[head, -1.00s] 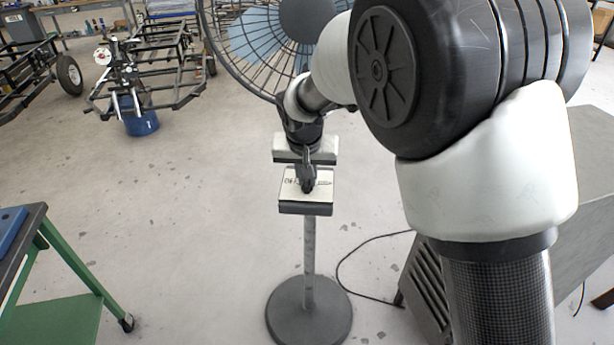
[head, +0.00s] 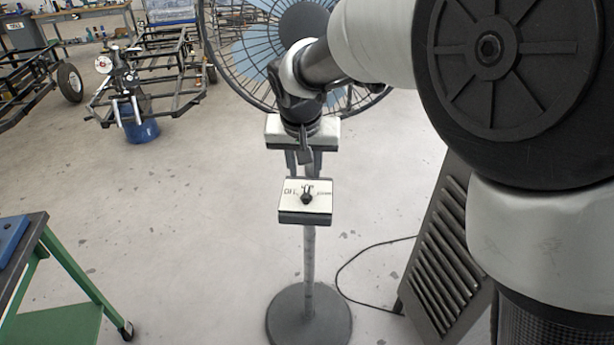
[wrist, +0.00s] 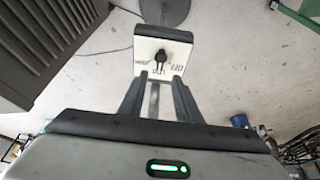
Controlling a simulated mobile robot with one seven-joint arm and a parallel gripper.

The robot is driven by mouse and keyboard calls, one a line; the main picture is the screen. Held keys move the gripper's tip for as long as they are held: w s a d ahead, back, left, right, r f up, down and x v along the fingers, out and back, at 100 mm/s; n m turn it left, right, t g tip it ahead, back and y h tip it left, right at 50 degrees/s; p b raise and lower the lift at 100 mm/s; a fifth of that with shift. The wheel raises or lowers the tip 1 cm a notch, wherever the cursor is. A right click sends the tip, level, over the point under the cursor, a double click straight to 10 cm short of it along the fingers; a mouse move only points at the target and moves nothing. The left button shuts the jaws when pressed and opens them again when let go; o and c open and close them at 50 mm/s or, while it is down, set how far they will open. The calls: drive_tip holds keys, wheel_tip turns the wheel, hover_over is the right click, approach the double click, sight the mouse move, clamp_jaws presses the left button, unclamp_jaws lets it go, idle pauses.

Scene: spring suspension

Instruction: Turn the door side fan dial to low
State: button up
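The fan's control box (head: 292,209) has a white face with a black dial (head: 306,198) and stands on the fan's pole. The dial (wrist: 160,58) also shows in the wrist view, on the white box face (wrist: 147,45). OFF reads at one side and a middle label looks like LOW; the far label is too small to read. The dial's narrow end appears to point at the middle label. My gripper (head: 304,168) is behind and above the box in the head view, apart from the dial. In the wrist view my gripper (wrist: 157,80) has its fingers spread, with nothing between them.
The fan's caged head (head: 240,60) is behind my arm, and its round base (head: 308,318) is on the floor. A slatted grey unit (head: 440,265) is at the right, with a black cable (head: 350,265) beside it. A green cart (head: 75,260) is at the left. Floor between is open.

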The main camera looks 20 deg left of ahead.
drive_tip(key=v, duration=0.8)
drive_tip(key=shift+p, duration=0.4)
drive_tip(key=shift+d, duration=0.1)
drive_tip(key=s+d+r+m, duration=0.1)
drive_tip(key=s+d+r, duration=0.15)
drive_tip(key=d, duration=0.75)
drive_tip(key=s+d+r+m, duration=0.15)
drive_tip(key=s+d, duration=0.25)
drive_tip(key=d, duration=0.6)
drive_tip(key=s+d+f+t, duration=0.1)
drive_tip(key=s+d+f, duration=0.2)
drive_tip(key=s+d, duration=0.8)
wheel_tip(320, 180, up, 14)
drive_tip(key=p, duration=1.4)
drive_tip(key=shift+s+a+r+h, duration=0.2)
drive_tip(key=shift+s+a+h, duration=0.15)
drive_tip(key=shift+h, duration=0.05)
